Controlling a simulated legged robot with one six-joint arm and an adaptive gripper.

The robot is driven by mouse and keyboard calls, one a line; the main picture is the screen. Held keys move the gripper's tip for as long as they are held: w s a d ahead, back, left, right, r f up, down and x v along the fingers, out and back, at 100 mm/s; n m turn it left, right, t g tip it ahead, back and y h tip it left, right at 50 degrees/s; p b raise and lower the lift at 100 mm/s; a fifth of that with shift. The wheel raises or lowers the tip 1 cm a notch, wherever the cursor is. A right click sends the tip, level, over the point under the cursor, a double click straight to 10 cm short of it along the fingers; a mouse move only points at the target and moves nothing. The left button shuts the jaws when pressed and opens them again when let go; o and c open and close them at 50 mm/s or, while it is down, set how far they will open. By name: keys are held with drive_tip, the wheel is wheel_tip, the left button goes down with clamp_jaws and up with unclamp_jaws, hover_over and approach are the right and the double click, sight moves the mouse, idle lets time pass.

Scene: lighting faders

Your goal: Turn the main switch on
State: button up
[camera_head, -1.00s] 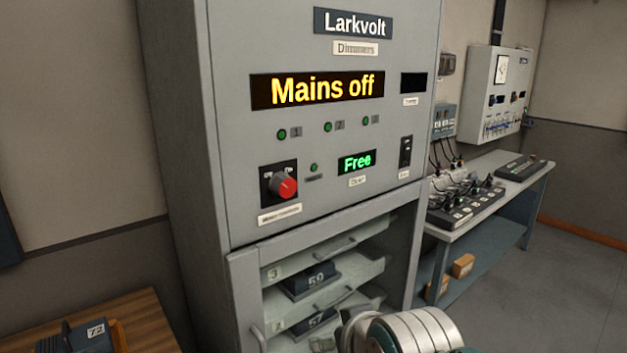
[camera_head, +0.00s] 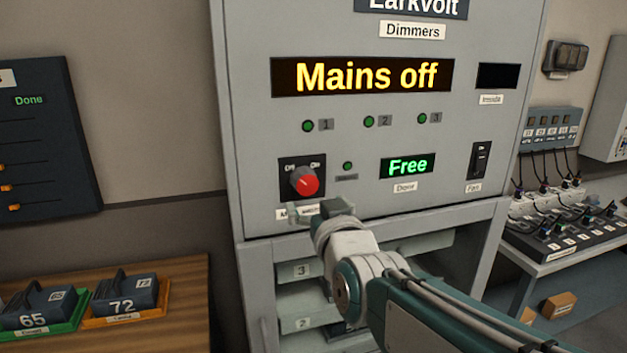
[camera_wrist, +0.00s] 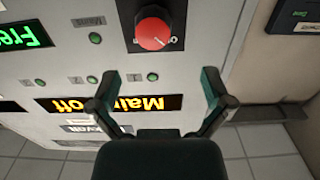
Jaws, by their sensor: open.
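The main switch (camera_head: 304,181) is a red rotary knob on a black plate marked Off and On, at the lower left of the grey dimmer cabinet's front. Its white pointer line slants to the upper left, toward Off. The cabinet display (camera_head: 361,76) reads "Mains off" in yellow. My gripper (camera_head: 322,212) is just below and right of the knob in the head view, over part of its label. In the wrist view, which is upside down, the gripper (camera_wrist: 159,88) has its fingers spread and empty, with the knob (camera_wrist: 152,31) beyond the tips, not between them.
A green "Free" display (camera_head: 407,166) and a small black fan switch (camera_head: 479,161) are to the right of the knob. Open shelves (camera_head: 300,293) lie below. A wooden table (camera_head: 190,305) with numbered blocks is at left; a bench (camera_head: 565,262) with consoles is at right.

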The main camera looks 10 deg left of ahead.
sight(310, 184)
drive_tip(key=x, duration=0.5)
drive_tip(key=d+x, duration=0.1)
drive_tip(key=x, duration=0.2)
drive_tip(key=shift+w, duration=0.4)
drive_tip(key=shift+w+a, duration=0.4)
drive_tip(key=shift+a, duration=0.3)
drive_tip(key=shift+d, duration=0.25)
drive_tip(key=shift+c, duration=0.4)
drive_tip(key=shift+s+d, duration=0.1)
drive_tip(key=shift+s, duration=0.05)
drive_tip(key=c, duration=1.1)
